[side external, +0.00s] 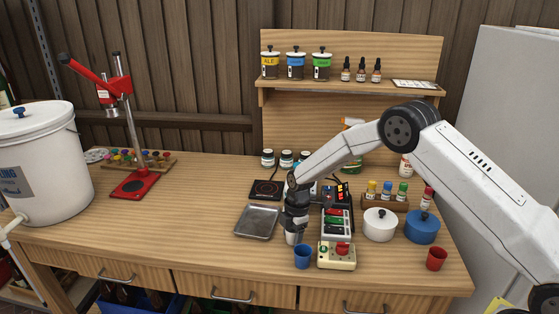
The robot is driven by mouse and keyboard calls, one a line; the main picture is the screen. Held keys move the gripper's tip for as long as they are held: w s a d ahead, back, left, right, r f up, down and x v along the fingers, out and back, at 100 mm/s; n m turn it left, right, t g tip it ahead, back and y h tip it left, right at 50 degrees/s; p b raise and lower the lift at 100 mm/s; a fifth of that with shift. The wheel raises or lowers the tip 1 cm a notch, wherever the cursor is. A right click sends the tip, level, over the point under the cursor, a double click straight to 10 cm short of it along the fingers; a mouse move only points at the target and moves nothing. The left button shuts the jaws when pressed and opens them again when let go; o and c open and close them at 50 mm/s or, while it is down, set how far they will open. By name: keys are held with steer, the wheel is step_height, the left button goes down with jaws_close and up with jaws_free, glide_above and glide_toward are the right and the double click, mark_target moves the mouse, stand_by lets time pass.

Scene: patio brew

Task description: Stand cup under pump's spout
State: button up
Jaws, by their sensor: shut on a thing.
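My gripper (293,228) points down near the front middle of the bench. It is shut on a small white thing (291,238) that looks like a cup, mostly hidden by the fingers. A blue cup (303,257) stands upright just in front and to the right of it. A red cup (436,259) stands upright at the bench's right front. I cannot pick out the pump or its spout for certain; a cream box (337,256) with red and green parts sits right of the blue cup.
A metal tray (257,222) lies left of my gripper. Right of the cream box are a white pot (379,225) and a blue pot (422,227). A red bench capper (134,183) and a white bucket (47,150) stand at left. The left-middle bench is clear.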

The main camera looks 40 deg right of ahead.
steer(key=o, duration=1.3)
steer(key=shift+f, duration=0.1)
steer(key=r, duration=0.4)
steer(key=d+r, duration=0.1)
steer(key=r, duration=0.7)
steer(key=shift+d+r, duration=0.15)
steer(key=shift+d, duration=0.1)
steer(key=shift+s, duration=0.1)
steer(key=s+m+t, duration=0.1)
steer(key=s+m, duration=0.4)
steer(key=s, duration=0.3)
steer(key=s+r+m+h, duration=0.1)
steer(key=s+m, duration=0.5)
steer(key=s, duration=0.3)
steer(key=s+r+m+t, duration=0.1)
steer(key=s+m, duration=0.5)
steer(key=s, duration=0.3)
steer(key=shift+d+r+t, duration=0.1)
steer(key=shift+d+t, duration=0.15)
steer(key=shift+t, duration=0.05)
